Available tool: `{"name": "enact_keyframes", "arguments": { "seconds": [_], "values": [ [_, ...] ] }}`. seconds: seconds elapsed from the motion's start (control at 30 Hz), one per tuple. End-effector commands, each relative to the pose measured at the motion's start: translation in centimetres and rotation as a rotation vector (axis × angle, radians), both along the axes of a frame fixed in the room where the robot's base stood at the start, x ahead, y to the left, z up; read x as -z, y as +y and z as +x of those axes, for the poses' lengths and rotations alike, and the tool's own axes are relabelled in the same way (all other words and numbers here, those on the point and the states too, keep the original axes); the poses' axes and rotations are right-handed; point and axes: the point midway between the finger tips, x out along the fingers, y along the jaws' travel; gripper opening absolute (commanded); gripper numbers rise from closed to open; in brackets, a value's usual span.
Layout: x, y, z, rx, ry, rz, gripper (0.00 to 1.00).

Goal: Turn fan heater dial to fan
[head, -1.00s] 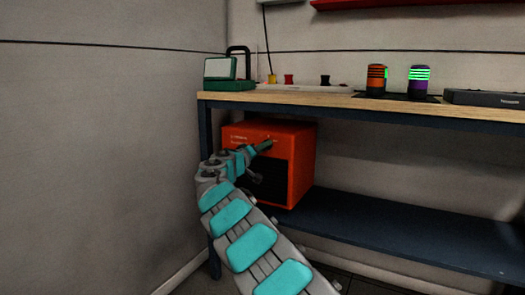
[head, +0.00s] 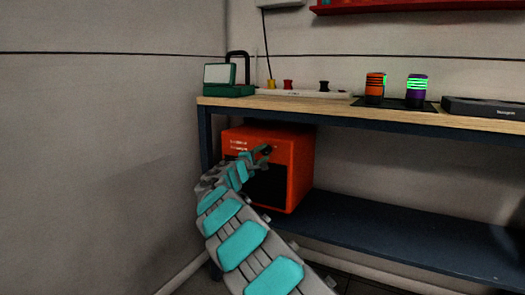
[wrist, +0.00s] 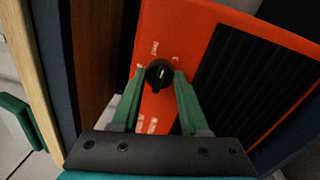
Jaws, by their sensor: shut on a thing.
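The fan heater (head: 298,165) is an orange box with a dark grille, standing on the lower shelf under the bench in the head view. It fills much of the wrist view (wrist: 198,35). In the head view my gripper (head: 262,152) is at the heater's upper front, and my arm hides part of that front.
The wooden bench top (head: 330,107) overhangs the heater. The dark lower shelf (head: 390,232) is clear to the heater's right. A blue bench leg (head: 205,140) stands close on the left. A green lamp (head: 225,78), two striped cylinders and a dark box are on top.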

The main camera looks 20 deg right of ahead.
Motion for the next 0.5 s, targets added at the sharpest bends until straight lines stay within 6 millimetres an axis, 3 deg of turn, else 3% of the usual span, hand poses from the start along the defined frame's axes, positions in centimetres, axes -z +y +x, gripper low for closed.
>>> {"name": "enact_keyframes", "arguments": {
  "seconds": [0.5],
  "values": [
    [-0.4, 0.22, 0.11, -0.006, 0.33, -0.258, 0.0]
  ]
}}
